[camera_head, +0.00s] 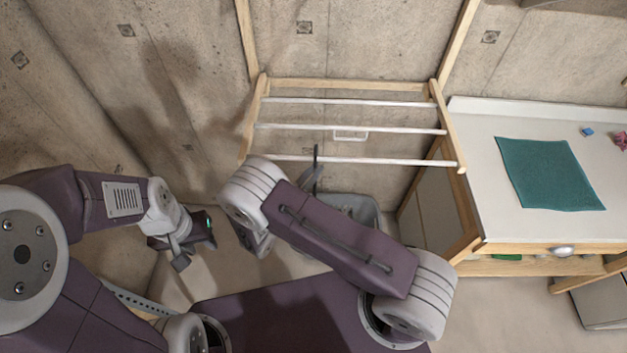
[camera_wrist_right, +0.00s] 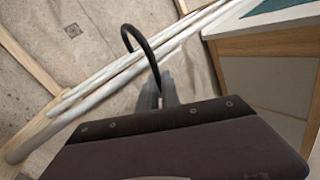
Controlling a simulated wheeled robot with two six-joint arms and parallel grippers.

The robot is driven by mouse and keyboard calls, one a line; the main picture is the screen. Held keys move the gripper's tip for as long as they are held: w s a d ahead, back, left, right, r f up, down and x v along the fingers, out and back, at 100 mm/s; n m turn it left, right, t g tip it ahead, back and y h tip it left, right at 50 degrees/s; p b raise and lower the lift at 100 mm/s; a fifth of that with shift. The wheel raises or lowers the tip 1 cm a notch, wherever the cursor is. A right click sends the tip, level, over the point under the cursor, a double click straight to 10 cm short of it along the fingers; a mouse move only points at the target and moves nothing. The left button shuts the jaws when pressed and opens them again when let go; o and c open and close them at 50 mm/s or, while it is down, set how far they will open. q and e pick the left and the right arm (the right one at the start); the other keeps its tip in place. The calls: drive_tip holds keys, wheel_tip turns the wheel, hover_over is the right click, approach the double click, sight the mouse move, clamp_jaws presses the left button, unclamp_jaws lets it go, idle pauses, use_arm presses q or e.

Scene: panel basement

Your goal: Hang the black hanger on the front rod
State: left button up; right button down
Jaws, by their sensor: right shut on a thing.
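The black hanger (camera_head: 316,156) shows in the head view as a thin dark upright strip crossing the line of the front rod (camera_head: 385,162), the lowest of three pale rods. In the right wrist view its curved hook (camera_wrist_right: 139,42) stands up, overlapping the rods in the picture. I cannot tell whether the hook touches a rod. My right gripper (camera_head: 312,181) is shut on the hanger; its grey fingers (camera_wrist_right: 159,91) show at the hook's base. The rest of the hanger is hidden. My left gripper (camera_head: 192,245) hangs at the left, away from the rack; its jaw opening is unclear.
A wooden frame (camera_head: 345,85) on the concrete wall carries the rods. A grey bin (camera_head: 362,205) stands below. At the right is a white-topped cabinet (camera_head: 478,180) with a teal cloth (camera_head: 548,172) and small blue (camera_head: 587,132) and pink (camera_head: 621,140) items.

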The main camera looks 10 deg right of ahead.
drive_tip(key=shift+w+d+f+b, duration=0.15)
drive_tip(key=shift+w+f+b, duration=0.3)
drive_tip(key=shift+f+b, duration=1)
drive_tip(key=shift+f, duration=0.15)
drive_tip(key=c, duration=1.5)
unclamp_jaws()
drive_tip(key=shift+s, duration=0.1)
drive_tip(key=b+v, duration=0.2)
drive_tip(key=v, duration=0.7)
drive_tip(key=shift+r, duration=0.1)
